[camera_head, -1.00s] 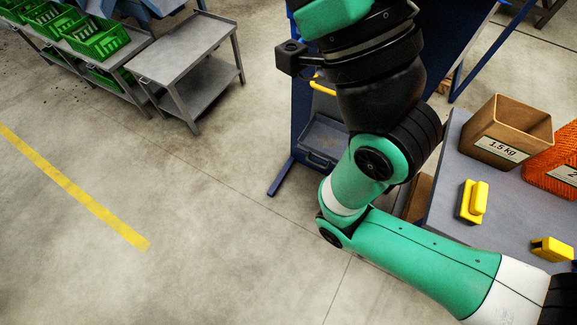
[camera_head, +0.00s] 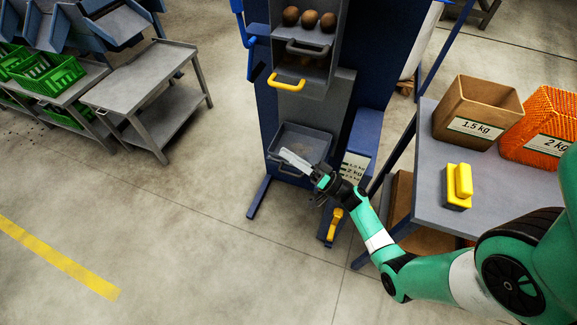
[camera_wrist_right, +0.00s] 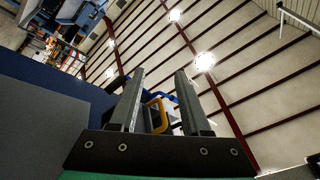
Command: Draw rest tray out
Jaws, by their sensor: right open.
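A grey open tray (camera_head: 313,138) sits low in the front of the blue grader. It looks empty, and my gripper covers part of its front side. My right gripper (camera_head: 286,157) is open and empty; its pale fingers point to the left in front of the tray. I cannot tell whether they touch it. Above the tray is a yellow handle (camera_head: 288,84) under a grey bar handle (camera_head: 308,49). A yellow handle (camera_wrist_right: 156,112) also shows beyond the spread fingers (camera_wrist_right: 158,95) in the right wrist view. My left gripper is out of view.
Several potatoes (camera_head: 311,17) lie at the grader's top. A table (camera_head: 424,150) at right bears a 1.5 kg box (camera_head: 455,108), an orange 2 kg crate (camera_head: 537,126) and a yellow-handled block (camera_head: 458,185). A grey cart (camera_head: 140,88) stands left. The front floor is clear.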

